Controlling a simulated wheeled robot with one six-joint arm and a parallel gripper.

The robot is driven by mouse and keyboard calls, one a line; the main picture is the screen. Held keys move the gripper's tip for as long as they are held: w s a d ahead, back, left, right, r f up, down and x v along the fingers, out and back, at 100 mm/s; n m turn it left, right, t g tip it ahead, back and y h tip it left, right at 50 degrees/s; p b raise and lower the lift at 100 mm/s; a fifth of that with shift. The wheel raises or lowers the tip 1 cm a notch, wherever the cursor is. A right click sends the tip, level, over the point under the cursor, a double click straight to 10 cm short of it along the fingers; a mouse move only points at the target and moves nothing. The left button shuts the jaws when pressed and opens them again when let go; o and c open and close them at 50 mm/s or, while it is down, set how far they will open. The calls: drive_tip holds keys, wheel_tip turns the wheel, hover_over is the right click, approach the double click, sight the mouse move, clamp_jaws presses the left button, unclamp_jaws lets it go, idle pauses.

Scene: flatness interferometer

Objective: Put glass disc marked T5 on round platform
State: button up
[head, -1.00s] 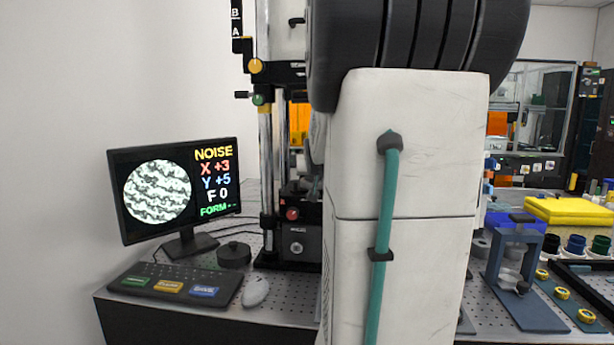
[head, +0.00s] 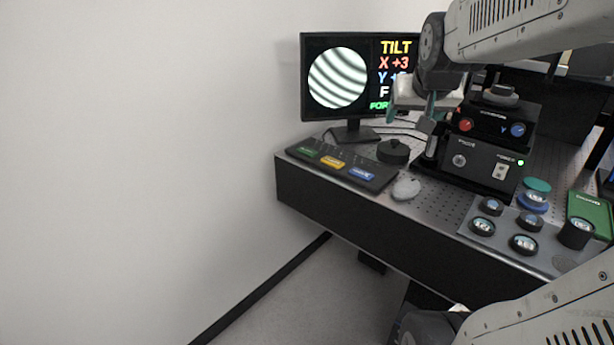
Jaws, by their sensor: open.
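My gripper (head: 411,113) is open, with teal fingers, and hangs in front of the monitor, left of the interferometer. Nothing shows between its fingers. The round platform (head: 502,97) seems to be the grey round part on top of the black unit with red and blue knobs, right of my gripper. Several small glass discs in dark rings sit at the right, among them a front one (head: 524,244), a left one (head: 482,227) and one in a taller black holder (head: 577,232). Their marks are too small to read, so I cannot tell which is T5.
The grey disc tray (head: 470,236) lies near the bench's front edge. A monitor (head: 312,75) shows curved stripes and "TILT". A green box (head: 590,210) is at the right.

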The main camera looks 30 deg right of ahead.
drive_tip(key=s+a+f+n+g+y, duration=0.2)
drive_tip(key=s+a, duration=0.5)
drive_tip(key=a, duration=0.4)
drive_tip(key=s+a+f+n+g+y, duration=0.2)
drive_tip(key=s+a+f+n+g, duration=0.1)
drive_tip(key=s+a, duration=0.5)
drive_tip(key=a+f+n, duration=0.1)
drive_tip(key=a+f, duration=0.1)
drive_tip(key=a, duration=0.1)
drive_tip(key=shift+s+a+f+n+g+y, duration=0.2)
drive_tip(key=shift+s+n+g+y, duration=0.1)
drive_tip(key=shift+n+y, duration=0.1)
drive_tip(key=shift+w, duration=0.1)
